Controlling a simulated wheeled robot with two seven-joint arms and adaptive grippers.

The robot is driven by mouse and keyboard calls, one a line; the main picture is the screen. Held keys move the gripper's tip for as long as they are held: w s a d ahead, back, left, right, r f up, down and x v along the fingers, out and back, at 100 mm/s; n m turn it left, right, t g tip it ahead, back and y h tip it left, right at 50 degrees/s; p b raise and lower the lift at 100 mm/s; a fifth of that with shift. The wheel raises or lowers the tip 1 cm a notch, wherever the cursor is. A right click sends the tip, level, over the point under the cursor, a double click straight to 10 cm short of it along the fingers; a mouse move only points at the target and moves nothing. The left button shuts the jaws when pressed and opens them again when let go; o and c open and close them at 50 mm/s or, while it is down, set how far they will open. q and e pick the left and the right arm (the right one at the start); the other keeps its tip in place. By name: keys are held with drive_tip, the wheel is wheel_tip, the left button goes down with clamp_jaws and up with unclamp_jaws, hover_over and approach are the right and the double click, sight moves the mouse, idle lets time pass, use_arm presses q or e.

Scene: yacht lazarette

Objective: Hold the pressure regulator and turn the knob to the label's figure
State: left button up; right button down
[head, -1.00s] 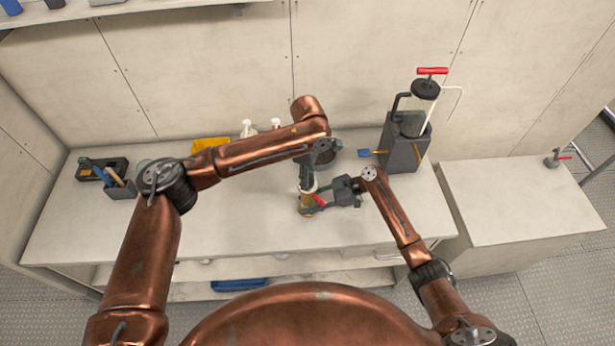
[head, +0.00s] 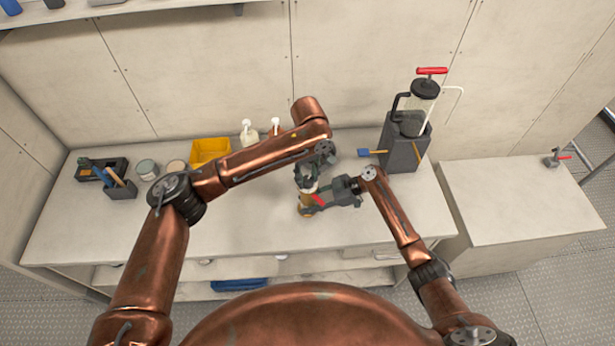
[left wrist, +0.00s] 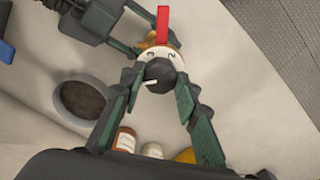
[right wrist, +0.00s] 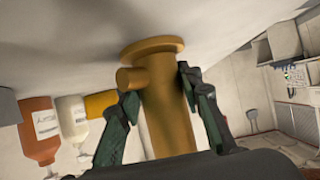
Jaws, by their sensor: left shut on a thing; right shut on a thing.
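The pressure regulator (head: 305,207) stands on the bench with a brass body, which also shows in the right wrist view (right wrist: 166,105). My right gripper (head: 318,203) is shut on this body, one finger on each side. In the left wrist view the regulator's black knob (left wrist: 161,75) has a white pointer line, over a pale dial (left wrist: 157,52) showing the figures 3 and 2. A red bar (left wrist: 163,24) sticks out beside the dial. My left gripper (left wrist: 161,84) is shut on the knob from above. No label figure is readable.
A yellow bin (head: 209,149), jars and pump bottles (head: 248,131) stand at the back. A tool holder (head: 120,189) is at left. The bench front is clear.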

use_arm(q)
drive_tip(key=m, duration=0.4)
drive_tip(key=shift+m, duration=0.3)
use_arm(e)
drive_tip(key=shift+f, duration=0.1)
use_arm(q)
drive_tip(key=m, duration=0.5)
drive_tip(key=shift+a+m, duration=0.15)
drive_tip(key=shift+m, duration=0.15)
drive_tip(key=m, duration=0.9)
drive_tip(key=shift+a, duration=0.1)
use_arm(e)
drive_tip(key=shift+d, duration=0.1)
use_arm(q)
drive_tip(key=m, duration=1)
drive_tip(key=shift+w+h, duration=0.1)
drive_tip(key=shift+h, duration=0.2)
drive_tip(key=m, duration=0.5)
drive_tip(key=shift+a, duration=0.1)
drive_tip(key=m, duration=0.4)
drive_tip(key=shift+f+m, duration=0.1)
drive_tip(key=shift+m, duration=0.3)
